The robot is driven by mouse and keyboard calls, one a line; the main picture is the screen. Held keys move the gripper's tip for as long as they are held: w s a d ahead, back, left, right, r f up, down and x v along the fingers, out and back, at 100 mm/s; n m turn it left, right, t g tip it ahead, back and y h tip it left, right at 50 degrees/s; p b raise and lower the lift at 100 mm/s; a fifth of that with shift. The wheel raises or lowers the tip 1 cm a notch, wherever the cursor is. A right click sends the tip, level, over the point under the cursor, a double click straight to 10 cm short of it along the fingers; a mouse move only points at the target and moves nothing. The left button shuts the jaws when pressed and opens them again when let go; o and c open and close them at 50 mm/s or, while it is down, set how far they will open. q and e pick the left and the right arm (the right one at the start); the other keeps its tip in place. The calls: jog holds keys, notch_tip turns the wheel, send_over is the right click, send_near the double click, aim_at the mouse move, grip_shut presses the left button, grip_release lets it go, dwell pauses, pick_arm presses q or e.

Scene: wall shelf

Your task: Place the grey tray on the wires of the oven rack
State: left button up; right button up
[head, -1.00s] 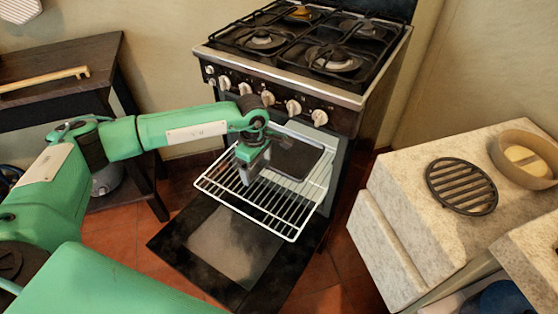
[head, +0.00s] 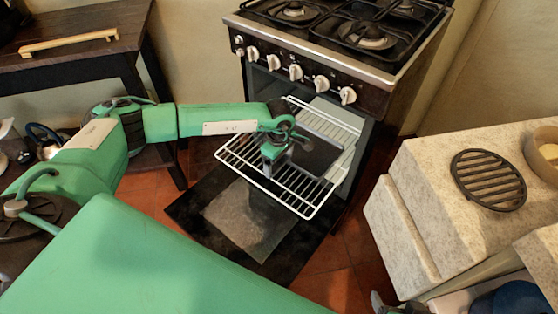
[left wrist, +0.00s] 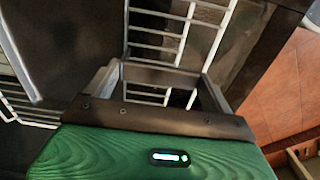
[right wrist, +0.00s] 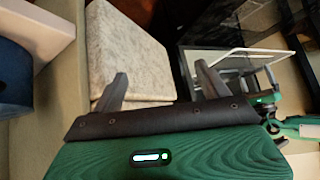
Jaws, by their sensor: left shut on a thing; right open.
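The grey tray (head: 320,158) is dark with a paler rim. In the head view it lies over the back right part of the white wire oven rack (head: 300,207), close to its wires; I cannot tell whether it touches them all along. My left gripper (head: 270,166) is at the tray's left side, over the rack, shut on the tray; the arm partly hides the contact. In the left wrist view, the rack wires (left wrist: 160,48) show beyond the left fingers (left wrist: 160,85). My right gripper (right wrist: 162,88) is open and empty, beside the stone counter.
The oven door (head: 245,215) hangs open below the rack, under the stove (head: 340,50). A pale stone counter (head: 420,180) stands at the right with a round black grate (head: 488,180) and a bowl (head: 540,160). A dark table (head: 80,55) stands at the left.

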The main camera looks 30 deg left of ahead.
pick_arm(q)
jog(key=o, duration=1.3)
jog(key=shift+f, duration=0.1)
